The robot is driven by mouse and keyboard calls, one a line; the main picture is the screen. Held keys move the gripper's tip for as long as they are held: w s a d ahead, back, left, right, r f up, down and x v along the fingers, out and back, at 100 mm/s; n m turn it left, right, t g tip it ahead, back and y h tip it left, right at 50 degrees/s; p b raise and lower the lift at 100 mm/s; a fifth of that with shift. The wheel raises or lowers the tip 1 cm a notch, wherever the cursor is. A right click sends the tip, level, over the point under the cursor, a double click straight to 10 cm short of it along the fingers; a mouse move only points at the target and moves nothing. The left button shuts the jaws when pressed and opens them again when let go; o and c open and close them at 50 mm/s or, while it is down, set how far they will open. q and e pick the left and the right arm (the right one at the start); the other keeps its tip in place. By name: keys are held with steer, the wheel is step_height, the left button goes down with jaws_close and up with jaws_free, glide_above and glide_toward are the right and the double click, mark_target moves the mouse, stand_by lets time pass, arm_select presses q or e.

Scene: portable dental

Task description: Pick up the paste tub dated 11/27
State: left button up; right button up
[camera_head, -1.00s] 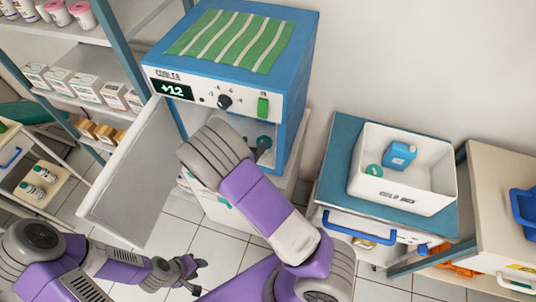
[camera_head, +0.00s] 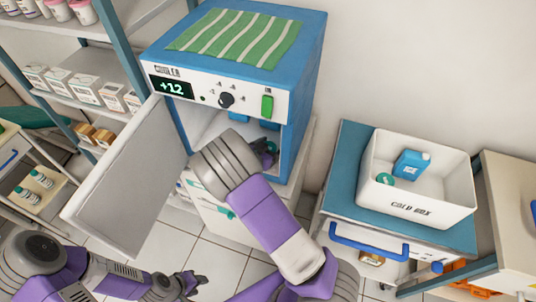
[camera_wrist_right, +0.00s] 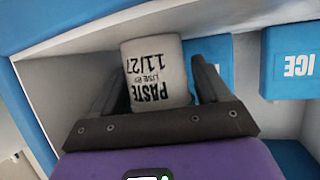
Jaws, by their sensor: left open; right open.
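The white paste tub (camera_wrist_right: 158,75) marked "PASTE USE BY 11/27" is inside the cooler, its lettering upside down in the right wrist view. My right gripper (camera_wrist_right: 157,92) is open, with one finger on each side of the tub; gaps show, and I cannot tell whether either touches it. In the head view my right gripper (camera_head: 265,153) reaches into the open cooler (camera_head: 305,100), partly hidden by its own wrist, and the tub cannot be made out. My left gripper (camera_head: 193,284) is open and empty, low over the floor.
Blue ice packs (camera_wrist_right: 285,62) sit beside and behind the tub. The cooler door (camera_head: 130,180) stands open to the left.

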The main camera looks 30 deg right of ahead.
steer(key=c, duration=0.7)
steer(key=shift+r, duration=0.15)
steer(key=shift+c, duration=0.2)
